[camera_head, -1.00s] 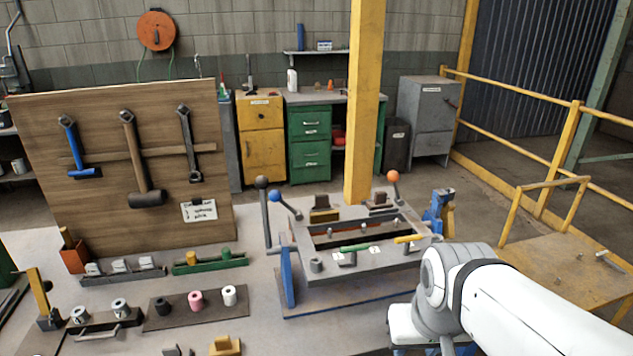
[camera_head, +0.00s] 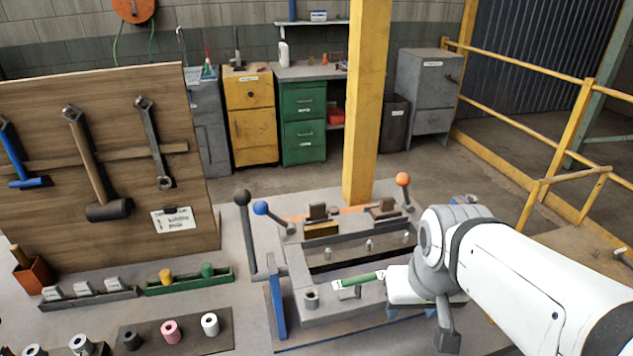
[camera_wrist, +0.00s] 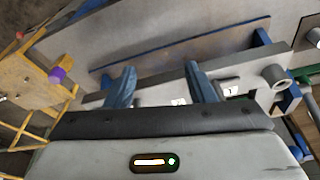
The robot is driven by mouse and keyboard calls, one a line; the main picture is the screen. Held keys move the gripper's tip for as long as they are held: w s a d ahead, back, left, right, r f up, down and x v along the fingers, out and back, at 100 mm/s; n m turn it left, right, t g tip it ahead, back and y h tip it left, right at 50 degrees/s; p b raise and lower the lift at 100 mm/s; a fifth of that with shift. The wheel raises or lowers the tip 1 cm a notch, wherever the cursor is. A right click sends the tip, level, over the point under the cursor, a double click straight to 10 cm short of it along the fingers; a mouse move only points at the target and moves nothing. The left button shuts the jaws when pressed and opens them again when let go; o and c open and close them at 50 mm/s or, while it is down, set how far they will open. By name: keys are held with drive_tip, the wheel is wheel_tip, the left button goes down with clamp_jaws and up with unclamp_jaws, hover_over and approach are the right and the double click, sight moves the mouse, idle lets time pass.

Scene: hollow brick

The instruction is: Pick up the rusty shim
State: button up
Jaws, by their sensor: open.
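I cannot make out a rusty shim for certain in either view. A brown block (camera_head: 318,211) sits on a yellow holder at the back of the grey fixture frame (camera_head: 330,318). A second brown piece (camera_head: 384,209) sits on a grey holder to its right. My gripper's two blue-grey fingers (camera_wrist: 161,86) are apart in the wrist view, with nothing between them. They are over the fixture's edge, near a numbered white tag (camera_wrist: 231,91). In the head view my arm covers the fixture's right front part, and the fingertips are not clear.
Levers with a black knob (camera_head: 242,197), a blue knob (camera_head: 260,208) and an orange knob (camera_head: 402,179) rise around the fixture. A yellow post (camera_head: 367,110) stands behind it. A tool board (camera_head: 110,225) and spool trays are left; yellow railings (camera_head: 560,140) are right.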

drive_tip(key=shift+o, duration=0.8)
drive_tip(key=w+a+r+p, duration=0.1)
drive_tip(key=w+a+r, duration=0.1)
drive_tip(key=w, duration=0.3)
drive_tip(key=w+a+r+n+p, duration=0.1)
drive_tip(key=w+a+r+p, duration=0.1)
drive_tip(key=w, duration=0.4)
drive_tip(key=shift+a+r+t, duration=0.2)
drive_tip(key=shift+r+t, duration=0.2)
drive_tip(key=shift+r, duration=0.5)
wheel_tip(320, 180, up, 2)
drive_tip(key=n+y+p, duration=0.1)
drive_tip(key=n+p, duration=0.1)
drive_tip(key=p, duration=0.2)
hover_over(318, 204)
drive_tip(key=s, duration=0.2)
drive_tip(key=shift+t, duration=0.4)
drive_tip(key=x, duration=0.2)
drive_tip(key=p+x, duration=0.1)
drive_tip(key=x, duration=0.4)
drive_tip(key=shift+s+d+f, duration=0.1)
drive_tip(key=shift+d+f, duration=0.15)
drive_tip(key=shift+f, duration=0.1)
drive_tip(key=shift+c, duration=0.5)
drive_tip(key=c, duration=0.7)
